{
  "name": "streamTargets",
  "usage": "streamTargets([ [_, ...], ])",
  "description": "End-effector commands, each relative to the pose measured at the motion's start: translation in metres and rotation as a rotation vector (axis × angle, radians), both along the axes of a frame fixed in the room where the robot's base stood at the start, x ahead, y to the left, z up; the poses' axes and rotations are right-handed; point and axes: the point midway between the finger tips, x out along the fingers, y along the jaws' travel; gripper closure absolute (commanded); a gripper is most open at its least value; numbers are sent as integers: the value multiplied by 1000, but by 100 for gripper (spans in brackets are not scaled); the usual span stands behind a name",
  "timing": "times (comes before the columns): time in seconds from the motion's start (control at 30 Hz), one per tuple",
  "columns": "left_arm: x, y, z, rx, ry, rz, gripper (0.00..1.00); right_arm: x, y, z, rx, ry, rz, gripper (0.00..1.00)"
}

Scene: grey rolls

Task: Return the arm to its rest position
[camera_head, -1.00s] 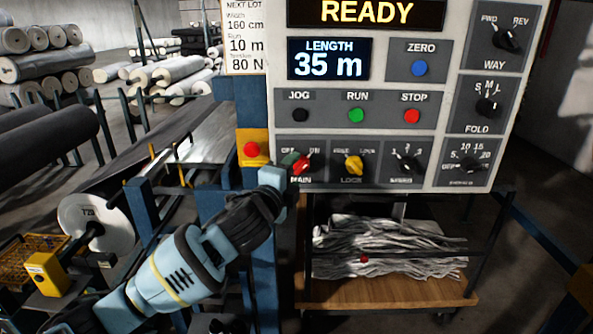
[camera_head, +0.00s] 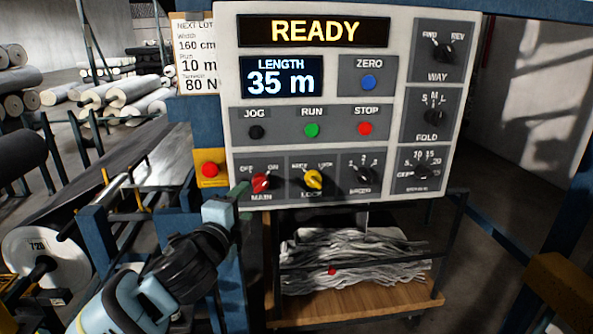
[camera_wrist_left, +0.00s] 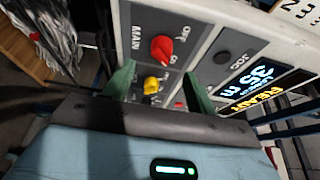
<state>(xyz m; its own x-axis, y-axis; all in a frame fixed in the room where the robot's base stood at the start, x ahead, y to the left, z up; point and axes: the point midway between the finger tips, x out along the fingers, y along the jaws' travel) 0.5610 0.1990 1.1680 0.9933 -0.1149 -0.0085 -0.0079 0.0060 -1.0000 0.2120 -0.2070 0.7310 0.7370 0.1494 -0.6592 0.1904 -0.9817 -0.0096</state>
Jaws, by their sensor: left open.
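My left gripper (camera_head: 240,192) reaches up from the lower left in the head view. Its tips are just left of and below the red MAIN knob (camera_head: 261,182) on the control panel (camera_head: 228,100). In the left wrist view the two green fingers (camera_wrist_left: 159,68) stand apart with nothing held between them. The red MAIN knob (camera_wrist_left: 162,48) shows beyond the fingers, and the yellow LOCK knob (camera_wrist_left: 151,86) shows between them. The gripper looks clear of the knobs, but the exact gap is hard to tell. My right gripper is not in view.
A yellow box with a red button (camera_head: 210,170) sits left of the panel. A cart (camera_head: 365,298) with grey strips stands below it. Machine rails and a roll marked 720 (camera_head: 45,258) are at left. The floor at right is mostly open.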

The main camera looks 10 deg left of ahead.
Motion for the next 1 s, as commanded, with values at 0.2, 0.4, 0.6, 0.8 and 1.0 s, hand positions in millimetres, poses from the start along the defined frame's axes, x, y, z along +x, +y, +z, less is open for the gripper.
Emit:
streamTargets([
  [0.2,-15,-12,-73,-174,136,-35,44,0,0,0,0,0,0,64],
  [0.4,-53,-22,-170,-451,320,-36,44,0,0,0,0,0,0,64],
  [0.6,-109,-24,-258,-728,489,28,44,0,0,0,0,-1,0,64],
  [0.8,-183,-18,-338,-998,632,157,44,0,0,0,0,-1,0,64],
  [1.0,-270,-6,-400,-1232,733,334,44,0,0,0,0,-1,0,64],
])
